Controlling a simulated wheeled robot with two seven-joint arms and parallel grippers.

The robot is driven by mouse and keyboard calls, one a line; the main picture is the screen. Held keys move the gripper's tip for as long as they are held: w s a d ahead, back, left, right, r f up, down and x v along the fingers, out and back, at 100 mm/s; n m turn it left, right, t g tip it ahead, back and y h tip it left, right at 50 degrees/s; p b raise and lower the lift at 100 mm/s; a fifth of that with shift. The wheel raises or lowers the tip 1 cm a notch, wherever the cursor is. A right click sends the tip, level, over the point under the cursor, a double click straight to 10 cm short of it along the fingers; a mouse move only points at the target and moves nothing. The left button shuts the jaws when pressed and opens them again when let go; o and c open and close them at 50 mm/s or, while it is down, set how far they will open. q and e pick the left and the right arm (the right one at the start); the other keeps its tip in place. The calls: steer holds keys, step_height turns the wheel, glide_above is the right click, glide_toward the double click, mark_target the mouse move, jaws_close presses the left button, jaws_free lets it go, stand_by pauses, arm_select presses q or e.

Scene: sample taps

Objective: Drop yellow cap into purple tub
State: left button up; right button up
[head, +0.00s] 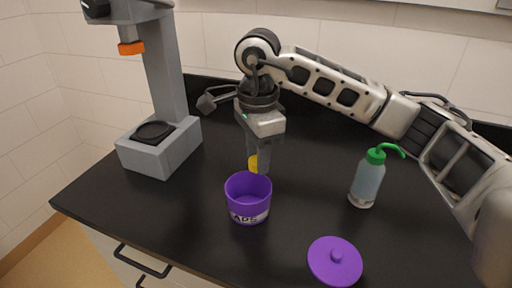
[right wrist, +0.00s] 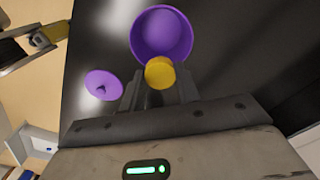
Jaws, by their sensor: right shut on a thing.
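The yellow cap (head: 253,163) is held between the fingertips of my right gripper (head: 259,166). The right wrist view also shows the yellow cap (right wrist: 160,72) between the fingers, overlapping the near rim of the tub in the picture. The purple tub (head: 248,205) stands upright on the black bench, with a partly readable label on its front. It looks empty in the right wrist view (right wrist: 162,30). The gripper points down, with the cap just above the tub's back rim in the head view.
A purple lid (head: 335,262) with a knob lies near the bench's front edge. A wash bottle (head: 367,180) with a green top stands to the right. A grey stand (head: 160,145) with an orange part is at left. The black bench (head: 190,205) is clear around the tub.

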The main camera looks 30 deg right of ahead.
step_height(320, 180, down, 4)
steer(key=shift+r+b, duration=0.2)
steer(key=shift+b, duration=0.7)
arm_select(q)
steer(key=shift+w+d+f+b, duration=0.25)
steer(key=shift+f+b, duration=0.1)
steer(key=shift+f, duration=0.15)
arm_select(e)
steer(key=shift+w+f, duration=0.1)
steer(key=shift+f, duration=0.65)
arm_select(q)
steer(key=shift+s+f, duration=0.15)
steer(key=shift+s, duration=0.05)
arm_select(e)
steer(key=o, duration=1)
arm_select(q)
steer(key=shift+w+a+r+p, duration=0.15)
steer(key=shift+r+p, duration=0.15)
steer(key=shift+p, duration=0.35)
arm_select(e)
step_height(320, 180, up, 16)
